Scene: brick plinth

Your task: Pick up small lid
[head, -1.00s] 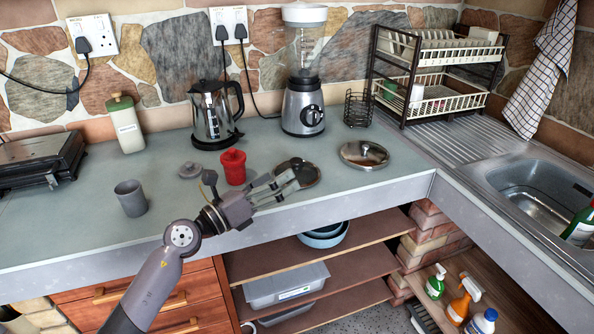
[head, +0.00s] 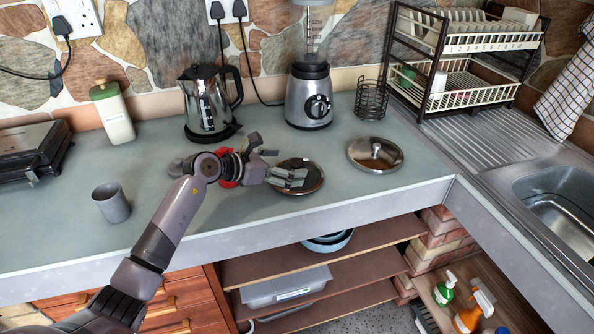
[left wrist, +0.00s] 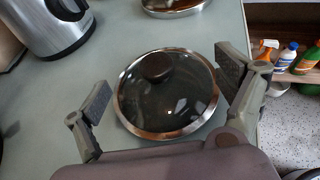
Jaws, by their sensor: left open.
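A round glass lid with a steel rim and dark knob (head: 313,176) lies on the counter, partly hidden by my left gripper in the head view. In the left wrist view the glass lid (left wrist: 150,105) shows almost whole between the fingers, with clear space on the left side. My left gripper (head: 285,166) is open and empty over this lid. A second lid, shiny metal with a knob (head: 376,154), lies to its right. A small grey lid (head: 176,167) is mostly hidden behind my left arm. My right gripper is not in view.
A red jar (head: 229,184) is mostly hidden behind my gripper. A kettle (head: 207,105) and a blender (head: 309,97) stand behind. A grey cup (head: 111,203) is at left. The counter's front edge (head: 330,211) runs close in front of the glass lid.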

